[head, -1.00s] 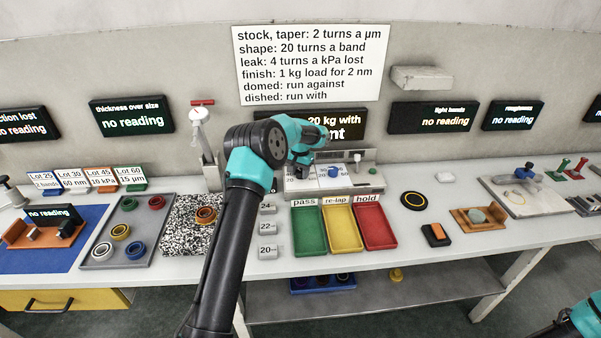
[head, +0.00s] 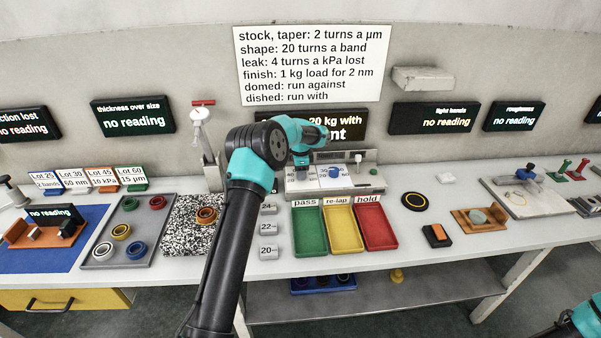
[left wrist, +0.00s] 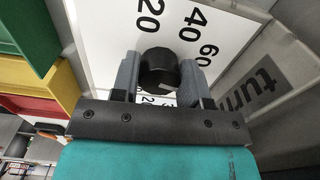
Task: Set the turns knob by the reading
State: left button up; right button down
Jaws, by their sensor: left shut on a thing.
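The turns knob (left wrist: 158,68) is round and black on a white dial with 20, 40 and 60 in sight, beside lettering that reads "turn". My left gripper (left wrist: 160,78) is shut on it, a finger on each side. I cannot tell where its pointer stands. In the head view my left gripper (head: 300,160) is over the left part of the control panel (head: 350,186) and hides the knob. The display (head: 350,124) behind my arm shows "20 kg with" and "nt"; the rest is covered. My right gripper is out of view; only part of that arm shows.
A rule sign (head: 312,64) hangs above: stock, taper 2 turns a µm; shape 20 turns a band; leak 4 turns a kPa. A blue knob (head: 334,172) is right of my gripper. Green, yellow and red trays (head: 376,228) stand in front. Several other displays say "no reading".

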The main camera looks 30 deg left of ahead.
pick_arm(q)
jog(key=shift+m, duration=1)
jog(key=o, duration=0.9)
jog(key=shift+o, duration=0.2)
jog(key=shift+r, duration=0.1)
notch_tip(320, 180, up, 17)
